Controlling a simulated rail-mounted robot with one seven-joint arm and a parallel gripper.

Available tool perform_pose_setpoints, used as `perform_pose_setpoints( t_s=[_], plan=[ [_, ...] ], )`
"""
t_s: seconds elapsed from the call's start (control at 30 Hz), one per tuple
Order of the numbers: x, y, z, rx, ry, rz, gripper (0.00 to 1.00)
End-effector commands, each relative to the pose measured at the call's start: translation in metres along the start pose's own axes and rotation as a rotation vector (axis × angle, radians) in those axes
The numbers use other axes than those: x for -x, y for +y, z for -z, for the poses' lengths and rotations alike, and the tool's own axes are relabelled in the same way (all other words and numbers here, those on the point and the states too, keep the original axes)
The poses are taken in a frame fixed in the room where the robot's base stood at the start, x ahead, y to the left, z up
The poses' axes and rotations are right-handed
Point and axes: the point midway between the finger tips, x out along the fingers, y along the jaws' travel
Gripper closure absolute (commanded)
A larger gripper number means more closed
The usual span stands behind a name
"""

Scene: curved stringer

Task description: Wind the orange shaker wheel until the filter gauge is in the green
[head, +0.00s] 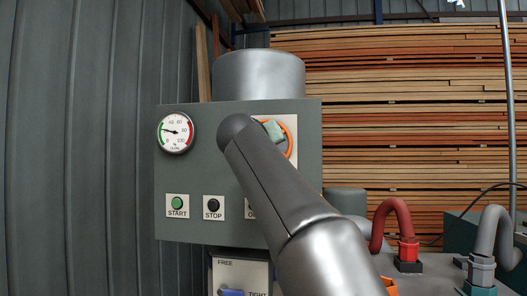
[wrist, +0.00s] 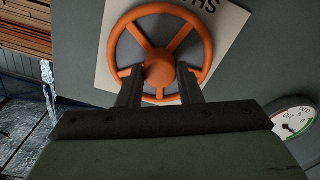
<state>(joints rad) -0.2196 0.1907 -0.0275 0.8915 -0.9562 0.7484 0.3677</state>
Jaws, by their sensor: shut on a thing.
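The orange shaker wheel (wrist: 160,62) is spoked with a round hub and fills the top of the wrist view. In the head view only its right rim (head: 291,139) shows; my arm hides the rest. My gripper (wrist: 160,84) has its dark fingers on either side of the spoke below the hub in the wrist view, shut on the wheel. The filter gauge (head: 175,132) is a white dial on the grey panel's left, with a green arc at left and a red arc at right. Its needle points left, near the upper part of the green arc. The gauge also shows in the wrist view (wrist: 294,120), partly cut off.
The grey panel (head: 238,165) carries a green START button (head: 177,203) and a black STOP button (head: 213,205); a third label is mostly behind my arm. A FREE/TIGHT plate (head: 238,275) is below. Red (head: 394,215) and grey (head: 496,230) hoses stand at the right.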

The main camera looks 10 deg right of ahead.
Motion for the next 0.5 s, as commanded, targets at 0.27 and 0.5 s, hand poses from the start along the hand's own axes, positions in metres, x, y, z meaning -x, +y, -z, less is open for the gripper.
perform_pose_setpoints(
  t_s=[0.27, 0.5],
  plan=[
    [-0.0005, -0.0019, -0.0027, -0.263, -0.002, 0.0, 0.91],
    [-0.0004, -0.002, -0.0024, -0.491, -0.002, 0.0, 0.91]
  ],
)
